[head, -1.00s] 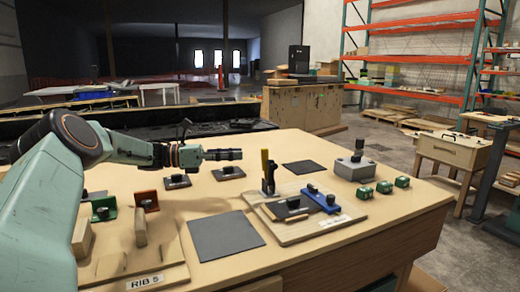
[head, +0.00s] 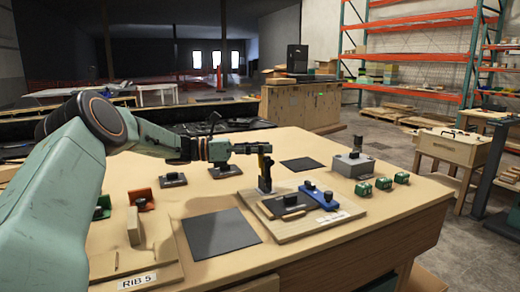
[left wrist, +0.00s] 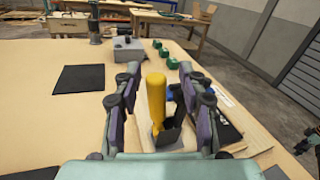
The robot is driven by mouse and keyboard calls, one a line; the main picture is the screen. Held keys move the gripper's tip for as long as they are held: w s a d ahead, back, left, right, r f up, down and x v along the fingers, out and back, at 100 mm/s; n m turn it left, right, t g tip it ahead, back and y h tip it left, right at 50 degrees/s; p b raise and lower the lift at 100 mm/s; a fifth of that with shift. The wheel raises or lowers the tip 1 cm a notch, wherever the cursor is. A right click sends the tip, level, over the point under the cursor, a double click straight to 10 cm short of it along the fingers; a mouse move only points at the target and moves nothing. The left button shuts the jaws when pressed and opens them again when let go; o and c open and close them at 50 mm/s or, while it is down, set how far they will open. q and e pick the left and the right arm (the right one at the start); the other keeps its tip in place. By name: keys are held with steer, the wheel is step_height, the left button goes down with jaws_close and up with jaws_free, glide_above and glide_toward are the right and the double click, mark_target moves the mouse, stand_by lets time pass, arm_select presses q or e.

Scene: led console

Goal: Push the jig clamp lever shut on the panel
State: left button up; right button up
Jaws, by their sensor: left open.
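The jig clamp's lever has a yellow handle (head: 263,161) and stands upright at the left back of the wooden panel (head: 285,232). In the left wrist view the handle (left wrist: 156,96) rises between the fingers of my left gripper (left wrist: 165,82), with a gap on the right; contact on the left cannot be told. My left gripper (head: 256,150) is open at the lever's top and hides part of it. A dark plate (head: 285,204) and a blue block (head: 320,195), each with a black knob, sit on the panel.
A grey box with a knob (head: 354,165) and several green blocks (head: 383,183) stand right of the panel. Dark mats (head: 220,233) lie on the wooden table, left of the panel and behind it. A board labelled RIB 5 (head: 137,281) is at front left.

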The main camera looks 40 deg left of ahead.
arm_select(q)
steer(key=shift+a, duration=0.15)
steer(key=shift+w+f, duration=0.1)
steer(key=shift+f, duration=0.05)
steer(key=shift+w+d, duration=0.25)
steer(key=c, duration=0.3)
steer(key=shift+s, duration=0.15)
steer(key=c, duration=0.3)
steer(key=shift+a, duration=0.1)
jaws_close()
